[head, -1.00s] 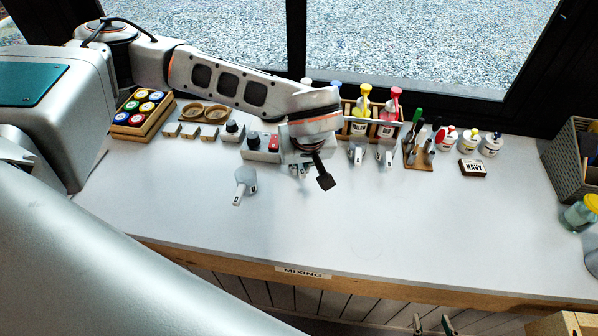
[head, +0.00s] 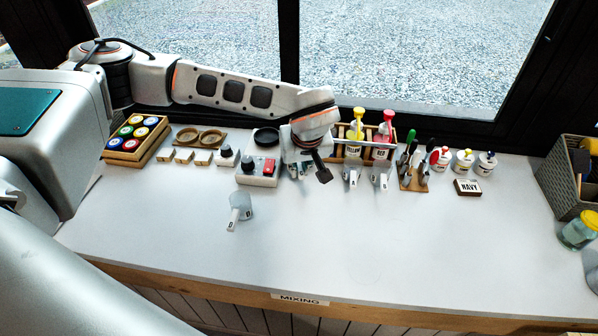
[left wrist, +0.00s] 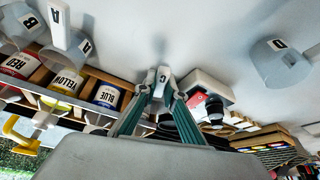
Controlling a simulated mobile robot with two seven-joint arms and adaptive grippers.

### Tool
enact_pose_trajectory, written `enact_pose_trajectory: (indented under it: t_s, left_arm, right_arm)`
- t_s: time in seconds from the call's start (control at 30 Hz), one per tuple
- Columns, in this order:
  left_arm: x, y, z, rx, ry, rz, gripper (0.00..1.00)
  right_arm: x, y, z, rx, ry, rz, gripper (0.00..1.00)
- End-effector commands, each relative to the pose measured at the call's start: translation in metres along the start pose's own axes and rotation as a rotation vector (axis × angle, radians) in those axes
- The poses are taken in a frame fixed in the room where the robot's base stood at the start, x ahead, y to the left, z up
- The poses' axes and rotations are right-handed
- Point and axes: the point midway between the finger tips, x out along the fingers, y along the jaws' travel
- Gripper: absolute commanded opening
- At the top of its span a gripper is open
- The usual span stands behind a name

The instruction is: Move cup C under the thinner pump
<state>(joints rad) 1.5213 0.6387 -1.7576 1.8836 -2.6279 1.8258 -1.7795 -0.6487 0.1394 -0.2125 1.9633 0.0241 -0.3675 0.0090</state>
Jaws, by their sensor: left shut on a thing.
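In the left wrist view my left gripper (left wrist: 160,88) is shut on cup C (left wrist: 163,76). Only the white labelled part of cup C shows clearly between the teal fingers; I cannot make out its body. In the head view my left gripper (head: 301,172) is low in front of the left end of the wooden bottle rack (head: 337,142), and the wrist covers much of it. The pump bottles there include yellow (head: 353,148) and red (head: 382,150); a blue bottle (left wrist: 106,95) shows in the wrist view. I cannot tell which pump is the thinner's.
Two cups with handles (head: 350,178) (head: 380,180) stand before the yellow and red bottles. Another grey cup (head: 241,203) stands alone at front. A device with a red button (head: 268,168) is left of the gripper; tools (head: 413,178) are at right.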

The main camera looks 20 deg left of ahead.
Motion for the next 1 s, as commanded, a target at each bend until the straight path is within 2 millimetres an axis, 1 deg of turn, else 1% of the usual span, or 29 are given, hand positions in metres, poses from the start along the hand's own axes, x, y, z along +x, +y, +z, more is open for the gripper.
enact_pose_trajectory:
  t_s: [0.47,1.0]
  left_arm:
    - [0.001,0.0,0.0,0.001,0.0,0.0,0.0]
    - [0.01,0.0,0.004,0.001,0.0,-0.001,0.0]
  right_arm:
    - [0.0,0.0,0.001,0.0,0.0,0.0,0.4]
    - [0.003,-0.001,0.006,0.0,-0.004,-0.001,0.4]
